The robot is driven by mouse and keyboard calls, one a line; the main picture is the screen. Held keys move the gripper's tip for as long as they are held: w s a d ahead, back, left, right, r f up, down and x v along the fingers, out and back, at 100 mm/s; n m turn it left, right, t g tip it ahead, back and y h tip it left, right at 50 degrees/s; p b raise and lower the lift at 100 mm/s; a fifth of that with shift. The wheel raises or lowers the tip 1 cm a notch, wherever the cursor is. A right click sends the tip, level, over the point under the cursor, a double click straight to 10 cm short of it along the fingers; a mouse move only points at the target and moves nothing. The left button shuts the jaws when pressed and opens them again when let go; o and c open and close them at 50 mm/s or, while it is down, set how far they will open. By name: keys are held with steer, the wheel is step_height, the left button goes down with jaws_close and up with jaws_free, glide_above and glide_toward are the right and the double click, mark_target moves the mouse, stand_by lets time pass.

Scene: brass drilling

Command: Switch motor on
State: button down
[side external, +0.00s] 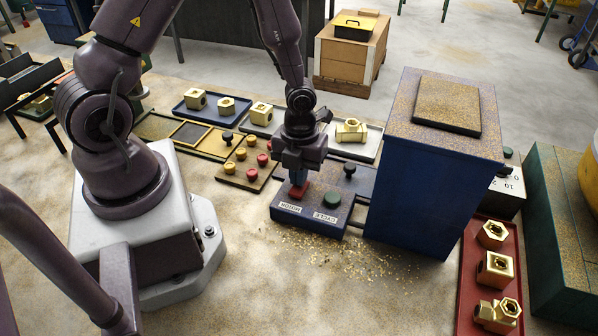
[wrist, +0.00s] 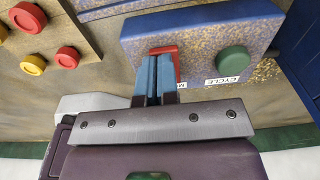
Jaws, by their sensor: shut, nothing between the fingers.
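The green button (wrist: 233,59) is clear to the right.
A tall blue cabinet (side external: 425,170) stands close to the right of the control box. A board with red and yellow knobs (side external: 244,172) lies to the left. Trays with brass fittings lie behind and at the right (side external: 466,290). Metal chips litter the floor in front.

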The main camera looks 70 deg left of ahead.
steer(key=shift+s+d+f, duration=0.2)
steer(key=shift+s+d, duration=0.4)
steer(key=shift+s, duration=0.05)
step_height(320, 180, up, 14)
steer(key=w+a, duration=0.1)
steer(key=w, duration=0.1)
steer(key=shift+a+r, duration=0.2)
steer(key=shift+a, duration=0.15)
